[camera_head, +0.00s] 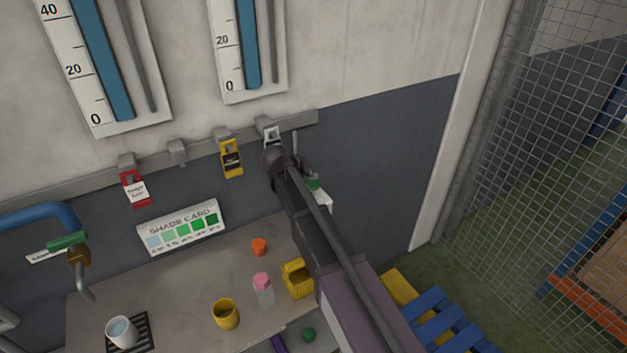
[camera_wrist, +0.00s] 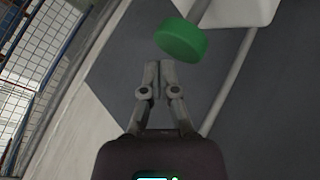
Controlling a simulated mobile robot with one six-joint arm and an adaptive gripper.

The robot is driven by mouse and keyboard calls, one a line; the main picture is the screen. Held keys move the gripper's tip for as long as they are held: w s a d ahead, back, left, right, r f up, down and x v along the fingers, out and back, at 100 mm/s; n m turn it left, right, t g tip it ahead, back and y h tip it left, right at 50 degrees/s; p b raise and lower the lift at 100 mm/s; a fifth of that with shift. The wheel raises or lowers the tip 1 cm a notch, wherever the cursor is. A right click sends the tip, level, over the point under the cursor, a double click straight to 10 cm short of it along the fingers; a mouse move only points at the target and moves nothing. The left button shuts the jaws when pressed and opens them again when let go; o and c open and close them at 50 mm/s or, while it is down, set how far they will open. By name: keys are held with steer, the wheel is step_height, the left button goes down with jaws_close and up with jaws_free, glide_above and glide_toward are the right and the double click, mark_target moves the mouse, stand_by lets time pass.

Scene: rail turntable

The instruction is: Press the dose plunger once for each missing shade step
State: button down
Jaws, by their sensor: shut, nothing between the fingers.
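The green dose plunger (camera_wrist: 181,41) shows in the wrist view as a round green knob on a grey stem, under a white housing (camera_wrist: 238,8). My gripper (camera_wrist: 158,66) is shut and empty, with its tips just below and left of the knob in the picture; I cannot tell whether they touch it. In the head view my arm hides most of the dispenser (camera_head: 322,196), and only a bit of green shows beside it. The shade card (camera_head: 181,228) leans at the back of the bench, with a row of swatches from pale blue to dark green. A glass (camera_head: 122,333) stands on a striped mat (camera_head: 146,345).
A yellow cup (camera_head: 225,314), a pink-capped bottle (camera_head: 264,291), a yellow container (camera_head: 297,279) and an orange piece (camera_head: 259,246) stand on the bench. Tags hang from the wall rail (camera_head: 205,146). Mesh fencing (camera_head: 560,100) is at right.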

mark_target(312, 183)
steer(key=shift+r, duration=0.2)
stand_by(0.3)
steer(key=shift+r+p, duration=2.45)
steer(key=shift+p, duration=0.05)
stand_by(0.3)
steer(key=shift+r+p, duration=1.9)
steer(key=shift+p, duration=0.05)
steer(key=shift+f, duration=0.25)
step_height(312, 183, down, 8)
steer(key=b, duration=0.9)
steer(key=shift+f, duration=0.2)
steer(key=shift+f, duration=0.2)
steer(key=shift+f+b, duration=0.25)
steer(key=shift+b, duration=0.15)
stand_by(0.4)
